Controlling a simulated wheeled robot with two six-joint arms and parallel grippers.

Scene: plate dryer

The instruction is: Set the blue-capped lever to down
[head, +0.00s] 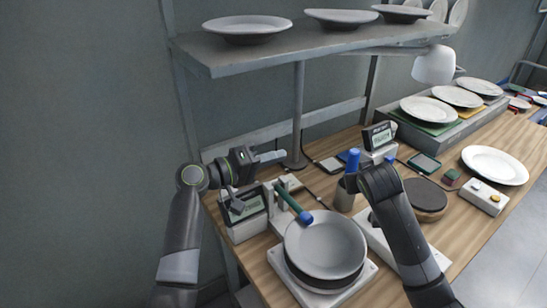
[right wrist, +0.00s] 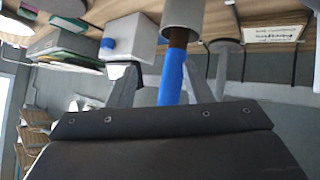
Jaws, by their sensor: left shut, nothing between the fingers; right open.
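The lever (head: 288,200) is a dark green rod with a blue cap (head: 305,217) at its free end. It starts at a white bracket beside the plate stand and slants down toward the front right, its cap over the rim of a plate. My left gripper (head: 271,156) is shut and empty, above and behind the lever, apart from it. My right gripper (right wrist: 160,88) is open in the right wrist view. A blue handle (right wrist: 172,75) shows between its fingers; I cannot tell whether they touch it.
The blue handle (head: 353,160) stands in a grey cup (head: 344,196). A plate (head: 325,245) rests on the white stand (head: 353,289). A grey shelf (head: 290,45) with dishes hangs above, on a post (head: 298,110). A white plate (head: 495,165) lies at right.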

